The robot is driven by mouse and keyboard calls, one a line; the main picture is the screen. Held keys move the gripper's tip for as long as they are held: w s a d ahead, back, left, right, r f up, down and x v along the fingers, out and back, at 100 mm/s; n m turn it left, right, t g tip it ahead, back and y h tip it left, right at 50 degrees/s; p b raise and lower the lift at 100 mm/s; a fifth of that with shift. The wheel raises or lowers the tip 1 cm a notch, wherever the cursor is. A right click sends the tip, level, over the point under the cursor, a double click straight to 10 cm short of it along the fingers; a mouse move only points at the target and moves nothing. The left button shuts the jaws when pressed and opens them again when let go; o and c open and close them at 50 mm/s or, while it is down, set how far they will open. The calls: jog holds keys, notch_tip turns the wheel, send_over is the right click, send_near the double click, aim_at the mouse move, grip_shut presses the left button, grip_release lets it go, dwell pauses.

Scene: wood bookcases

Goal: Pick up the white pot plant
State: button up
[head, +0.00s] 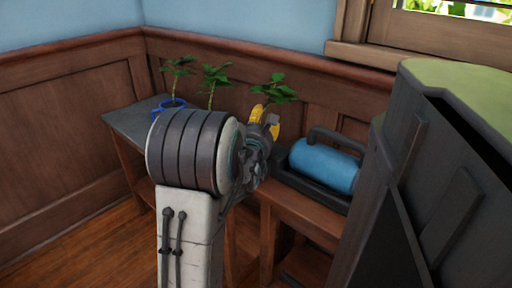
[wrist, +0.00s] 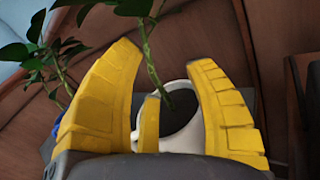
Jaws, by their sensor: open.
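In the wrist view a white pot (wrist: 185,138) holds a plant with a green stem (wrist: 148,55) and leaves. The pot shows beyond and between the yellow fingers of my open gripper (wrist: 165,62). Part of the pot is hidden by the fingers, and I cannot tell whether they touch it. In the head view my gripper (head: 263,120) is over the table near the leaves of the rightmost plant (head: 276,90). My arm hides the white pot in that view.
A blue pot (head: 170,104) with a plant stands on the table's left end (head: 128,124). Another plant (head: 214,74) stands beside it, its pot hidden. A blue cylindrical device (head: 325,166) sits right of my gripper. A large dark cabinet (head: 440,180) blocks the right. Wood panelling backs the table.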

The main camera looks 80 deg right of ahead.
aim_at(264, 117)
jog(key=shift+d+f+b, duration=0.2)
jog(key=shift+d+b, duration=0.85)
jog(key=shift+d+r+b, duration=0.15)
jog(key=shift+d+b, duration=0.2)
jog(key=shift+d, duration=0.2)
grip_shut()
jog(key=shift+r, duration=0.15)
